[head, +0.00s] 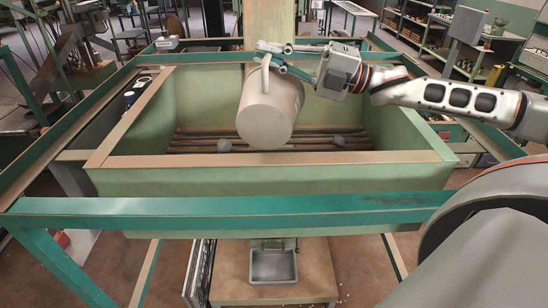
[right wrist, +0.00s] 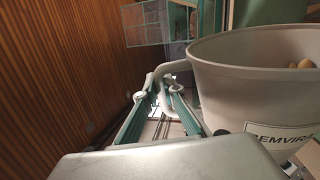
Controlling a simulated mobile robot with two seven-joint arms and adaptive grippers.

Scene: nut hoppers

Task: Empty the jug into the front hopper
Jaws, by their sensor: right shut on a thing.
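My right gripper (head: 270,56) is shut on the handle of a grey-beige jug (head: 268,112) and holds it above the open green hopper (head: 270,178). In the head view the jug is tilted, its base towards me and its mouth hidden. In the right wrist view the jug (right wrist: 235,85) fills the right side, with a white label on its wall. A few tan nuts show inside near the rim. The gripper's fingers (right wrist: 162,95) close around the handle there. Dark bars cross the hopper's inside, with small grey lumps at them. My left gripper is not in view.
A teal frame (head: 250,208) runs around the hopper, with a beam across its front. A metal tray (head: 273,266) stands below on a brown board. A wooden post (head: 268,25) rises behind the hopper. Shelves (head: 420,30) stand at the back right.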

